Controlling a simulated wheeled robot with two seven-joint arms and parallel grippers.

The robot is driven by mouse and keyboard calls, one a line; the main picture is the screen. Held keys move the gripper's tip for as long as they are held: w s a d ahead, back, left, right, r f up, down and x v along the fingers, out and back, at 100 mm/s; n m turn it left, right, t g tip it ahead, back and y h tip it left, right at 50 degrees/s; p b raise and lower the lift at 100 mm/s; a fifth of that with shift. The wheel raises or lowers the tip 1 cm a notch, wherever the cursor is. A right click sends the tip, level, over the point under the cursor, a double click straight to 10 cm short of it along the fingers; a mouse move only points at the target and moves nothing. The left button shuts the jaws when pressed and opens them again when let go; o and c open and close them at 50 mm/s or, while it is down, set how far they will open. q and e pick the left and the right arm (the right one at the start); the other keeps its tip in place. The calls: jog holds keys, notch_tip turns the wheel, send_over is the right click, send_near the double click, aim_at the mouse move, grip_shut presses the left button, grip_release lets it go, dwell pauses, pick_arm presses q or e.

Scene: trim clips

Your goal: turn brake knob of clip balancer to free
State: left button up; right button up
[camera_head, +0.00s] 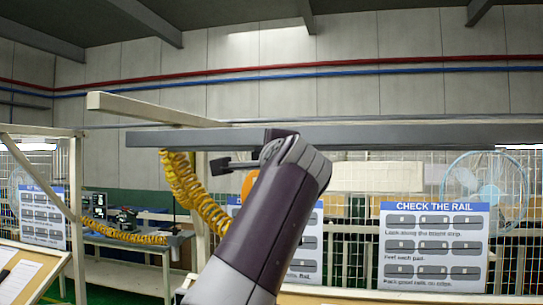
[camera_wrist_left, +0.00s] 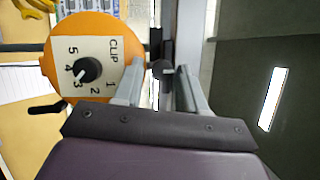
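The clip balancer (camera_wrist_left: 55,62) is an orange round body in the left wrist view; in the head view only an orange sliver (camera_head: 249,184) shows behind my arm. Its white plate reads CLIP, with numbers 1 to 5 around a black dial (camera_wrist_left: 90,68) whose white mark points near 3. My right gripper is out of view.
A long grey rail (camera_head: 400,135) crosses above the work area. A yellow coiled hose (camera_head: 185,187) hangs left of my arm. A "CHECK THE RAIL" sign (camera_head: 433,245) hangs on the mesh at right. A bench (camera_head: 130,243) stands at the back left.

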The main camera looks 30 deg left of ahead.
pick_arm(q)
jog(key=shift+o, duration=0.2)
jog(key=shift+s, duration=0.1)
jog(key=b+v, duration=0.5)
jog(key=v, duration=0.7)
jog(key=shift+s, duration=0.2)
jog(key=shift+d, duration=0.15)
jog(key=shift+f, duration=0.1)
